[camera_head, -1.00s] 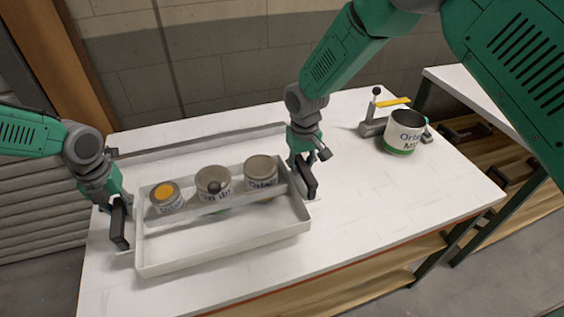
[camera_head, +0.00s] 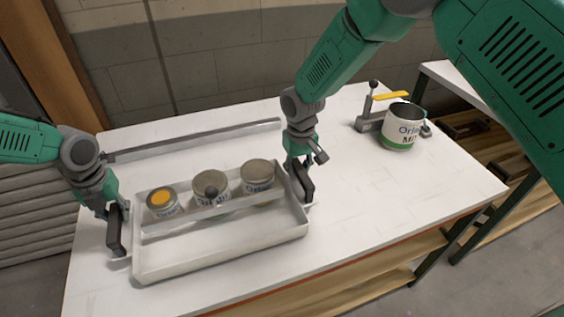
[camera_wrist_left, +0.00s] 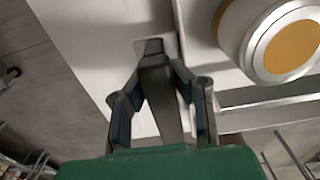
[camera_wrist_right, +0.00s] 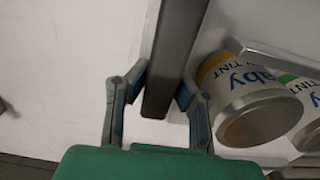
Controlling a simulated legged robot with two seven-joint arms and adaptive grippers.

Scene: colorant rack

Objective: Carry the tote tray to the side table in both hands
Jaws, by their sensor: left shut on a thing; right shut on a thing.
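My right gripper (camera_head: 302,181) is shut on the right-end handle (camera_wrist_right: 175,60). I cannot tell whether the tray's underside touches the table.
A grey rail (camera_head: 190,141) lies along the back of the worktable (camera_head: 375,200). A can with a green band (camera_head: 400,132) stands at the back right beside a clamp with a yellow lever (camera_head: 390,95). Another white-topped table (camera_head: 465,90) stands to the right, across a narrow gap.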

